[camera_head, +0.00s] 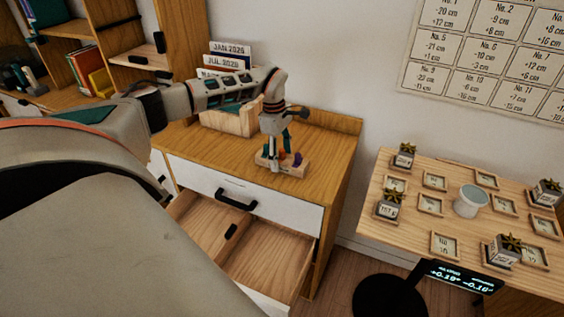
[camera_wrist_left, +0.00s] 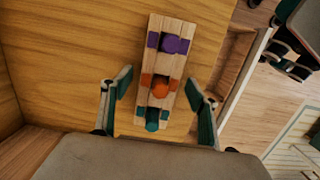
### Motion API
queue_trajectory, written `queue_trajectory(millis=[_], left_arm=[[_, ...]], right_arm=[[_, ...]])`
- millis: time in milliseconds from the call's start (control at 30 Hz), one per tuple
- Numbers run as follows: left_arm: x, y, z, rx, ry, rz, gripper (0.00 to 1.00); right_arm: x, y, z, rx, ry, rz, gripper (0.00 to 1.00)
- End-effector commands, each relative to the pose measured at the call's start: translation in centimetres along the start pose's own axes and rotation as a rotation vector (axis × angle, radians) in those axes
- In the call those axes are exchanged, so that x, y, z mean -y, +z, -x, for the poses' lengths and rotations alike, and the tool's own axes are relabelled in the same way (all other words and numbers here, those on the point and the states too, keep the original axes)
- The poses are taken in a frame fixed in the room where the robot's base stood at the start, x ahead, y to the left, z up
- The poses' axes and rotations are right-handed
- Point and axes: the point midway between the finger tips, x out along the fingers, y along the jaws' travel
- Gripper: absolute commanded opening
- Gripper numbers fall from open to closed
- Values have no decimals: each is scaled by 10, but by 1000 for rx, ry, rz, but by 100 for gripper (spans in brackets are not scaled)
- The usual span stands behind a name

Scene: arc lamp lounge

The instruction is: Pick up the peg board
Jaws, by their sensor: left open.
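The peg board (camera_head: 293,167) is a small light-wood block lying on top of the wooden cabinet, near its front edge. In the left wrist view the peg board (camera_wrist_left: 176,29) carries a purple peg (camera_wrist_left: 173,44), an orange peg (camera_wrist_left: 160,90) and a teal peg (camera_wrist_left: 152,122) in a row, with matching coloured patches. My left gripper (camera_head: 273,162) points down over the board. In the left wrist view its two fingers (camera_wrist_left: 161,95) are open, one on each side of the board's teal and orange end, with gaps showing. My right gripper is not in view.
The cabinet's drawer (camera_head: 264,262) stands open below, with a divider inside. A wooden box of dated cards (camera_head: 231,122) stands behind the gripper. A side table (camera_head: 403,230) at right holds small trays, labelled blocks and a cup (camera_head: 471,200).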

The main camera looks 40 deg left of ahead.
Motion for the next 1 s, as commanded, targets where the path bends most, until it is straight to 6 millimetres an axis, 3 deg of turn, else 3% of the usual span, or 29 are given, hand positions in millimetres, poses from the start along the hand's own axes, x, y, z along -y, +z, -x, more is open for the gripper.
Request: queue_trajectory(millis=[100, 367, 500, 567, 1000], left_arm=[[0, 1, -10, 1, 0, 0, 60], [0, 0, -10, 1, 1, 0, 57], [0, 0, -10, 1, 1, 0, 21], [0, 0, -10, 1, 1, 0, 10], [-1, 2, -1, 3, 3, -1, 10]], right_arm=[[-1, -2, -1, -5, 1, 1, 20], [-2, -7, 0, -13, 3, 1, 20], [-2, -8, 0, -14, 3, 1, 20], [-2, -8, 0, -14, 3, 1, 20], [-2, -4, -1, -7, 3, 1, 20]])
